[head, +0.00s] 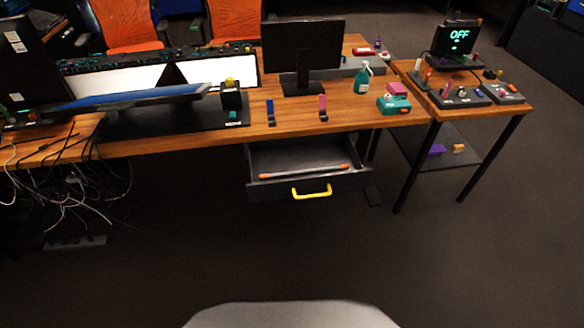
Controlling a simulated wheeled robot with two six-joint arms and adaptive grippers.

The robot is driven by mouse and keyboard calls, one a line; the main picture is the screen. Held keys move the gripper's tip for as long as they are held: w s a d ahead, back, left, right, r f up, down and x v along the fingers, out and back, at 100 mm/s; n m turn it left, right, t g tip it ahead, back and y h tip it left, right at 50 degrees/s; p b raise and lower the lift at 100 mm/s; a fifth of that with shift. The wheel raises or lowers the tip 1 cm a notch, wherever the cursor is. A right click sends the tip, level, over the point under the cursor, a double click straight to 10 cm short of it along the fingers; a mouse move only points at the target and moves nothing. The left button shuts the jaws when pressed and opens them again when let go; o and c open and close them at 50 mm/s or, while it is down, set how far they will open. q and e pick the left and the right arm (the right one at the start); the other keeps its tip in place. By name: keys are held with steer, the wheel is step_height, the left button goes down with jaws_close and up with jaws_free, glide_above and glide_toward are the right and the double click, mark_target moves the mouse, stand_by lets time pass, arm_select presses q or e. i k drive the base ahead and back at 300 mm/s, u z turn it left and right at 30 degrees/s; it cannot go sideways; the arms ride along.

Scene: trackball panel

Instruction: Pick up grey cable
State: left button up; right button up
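A tangle of thin cables hangs at the left below the desk, some pale grey or white (75,207) and some dark. The pale ones hang down and loop above a power strip (75,243) near the floor. They overlap, and I cannot tell which single one is the grey cable. Several dark cables lie over the left desk edge. Neither of my grippers is in view.
A wooden desk (190,144) spans the view, with a monitor (303,45) and a green spray bottle (363,80). A side table (440,108) stands right. The front floor is clear.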

mark_target(346, 166)
steer(key=u, duration=0.05)
steer(key=i, duration=0.95)
steer(key=z, duration=0.3)
